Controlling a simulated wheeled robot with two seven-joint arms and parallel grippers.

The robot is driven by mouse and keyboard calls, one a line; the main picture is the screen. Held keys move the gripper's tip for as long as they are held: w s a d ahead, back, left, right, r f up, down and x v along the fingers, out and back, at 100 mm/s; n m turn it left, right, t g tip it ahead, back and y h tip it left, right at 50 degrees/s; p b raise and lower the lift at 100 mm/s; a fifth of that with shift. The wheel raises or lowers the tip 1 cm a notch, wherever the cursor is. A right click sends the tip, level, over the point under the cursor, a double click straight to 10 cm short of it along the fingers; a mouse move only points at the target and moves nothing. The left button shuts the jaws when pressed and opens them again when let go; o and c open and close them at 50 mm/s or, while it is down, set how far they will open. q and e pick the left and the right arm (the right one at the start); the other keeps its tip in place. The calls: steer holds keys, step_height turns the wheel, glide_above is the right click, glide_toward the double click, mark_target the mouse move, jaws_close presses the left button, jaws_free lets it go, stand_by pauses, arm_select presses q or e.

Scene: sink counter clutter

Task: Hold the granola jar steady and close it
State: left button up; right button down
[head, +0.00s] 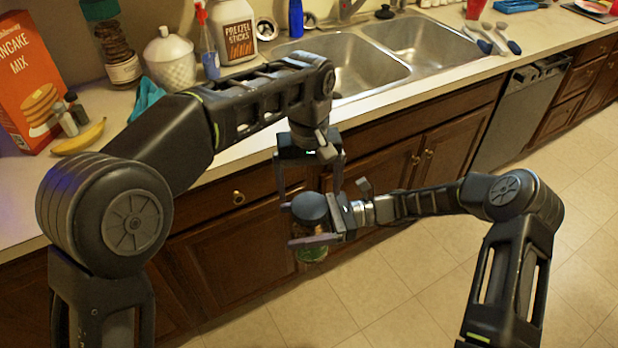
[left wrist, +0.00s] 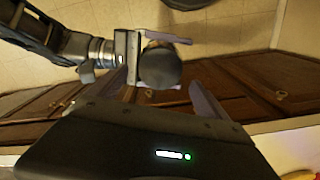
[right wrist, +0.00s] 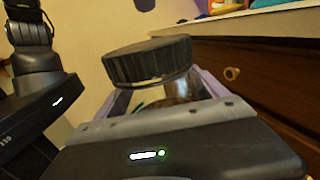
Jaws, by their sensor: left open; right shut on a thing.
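The granola jar (head: 313,254), a clear jar with brownish and green contents, is held in front of the cabinets by my right gripper (head: 318,225), which is shut around its body. A dark, ribbed round lid (head: 309,207) sits at the jar's mouth. In the right wrist view the lid (right wrist: 148,61) looks slightly tilted in the picture; I cannot tell if it is screwed tight. My left gripper (head: 310,188) is open just above the lid, fingers pointing down. In the left wrist view the lid (left wrist: 160,68) lies between the spread fingers, with no clear contact.
The counter edge and wooden cabinets (head: 235,240) are close behind the jar. On the counter are a pancake mix box (head: 38,85), a banana (head: 78,138), a white lidded jar (head: 170,60) and a pretzel sticks container (head: 233,32). A double sink (head: 350,70) is behind. The floor in front is clear.

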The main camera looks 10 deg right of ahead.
mark_target(309, 205)
arm_select(q)
step_height(309, 205, down, 5)
steer(key=shift+r, duration=0.1)
stand_by(0.3)
steer(key=c, duration=1.5)
steer(key=m, duration=0.8)
steer(key=o, duration=1.6)
steer(key=shift+c, duration=0.2)
